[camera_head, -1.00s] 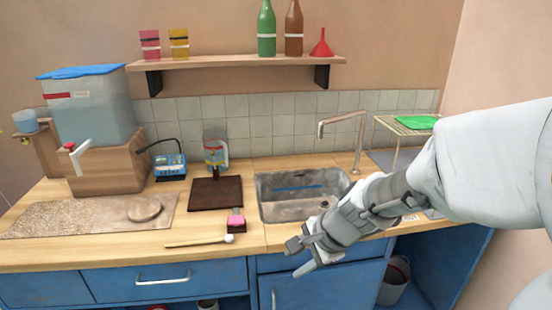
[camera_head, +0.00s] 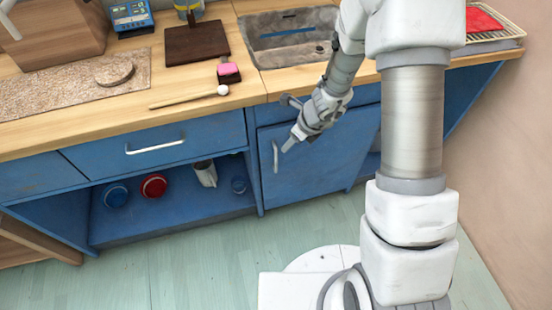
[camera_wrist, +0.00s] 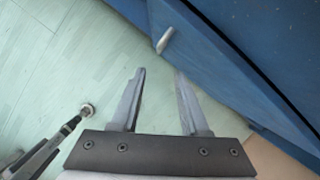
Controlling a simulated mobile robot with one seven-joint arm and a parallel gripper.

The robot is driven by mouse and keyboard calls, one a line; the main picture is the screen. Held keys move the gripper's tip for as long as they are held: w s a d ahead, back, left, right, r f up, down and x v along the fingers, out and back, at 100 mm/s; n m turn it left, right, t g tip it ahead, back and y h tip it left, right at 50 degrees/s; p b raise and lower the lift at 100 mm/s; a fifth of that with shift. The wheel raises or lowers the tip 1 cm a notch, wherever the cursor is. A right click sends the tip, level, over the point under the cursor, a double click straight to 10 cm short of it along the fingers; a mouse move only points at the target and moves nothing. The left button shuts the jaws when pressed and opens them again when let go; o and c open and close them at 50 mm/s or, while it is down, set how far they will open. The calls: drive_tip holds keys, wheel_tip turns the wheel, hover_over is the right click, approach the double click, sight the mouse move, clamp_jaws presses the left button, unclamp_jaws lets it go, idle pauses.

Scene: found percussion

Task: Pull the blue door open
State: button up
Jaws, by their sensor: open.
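The blue door (camera_head: 318,160) is under the sink and looks shut, flush with the cabinet front. Its pale vertical handle (camera_head: 275,156) is near the door's left edge. My gripper (camera_head: 288,122) is in front of the upper part of the door, above and a little right of the handle, and part of the door is hidden behind it. In the wrist view the gripper (camera_wrist: 160,75) has its two fingers apart with nothing between them. The handle (camera_wrist: 166,40) shows beyond the fingertips, close to the blue door (camera_wrist: 215,60), and is not touched.
The sink (camera_head: 290,38) is above the door. A drawer with a pale handle (camera_head: 155,145) and an open shelf holding a red lid-like thing (camera_head: 154,186) and a mug (camera_head: 205,173) are to the left. The floor (camera_head: 190,255) in front is clear.

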drive_tip(key=b, duration=0.6)
hover_over(276, 171)
drive_tip(key=f, duration=1.3)
drive_tip(key=shift+w+f, duration=0.3)
drive_tip(key=shift+f, duration=0.05)
clamp_jaws()
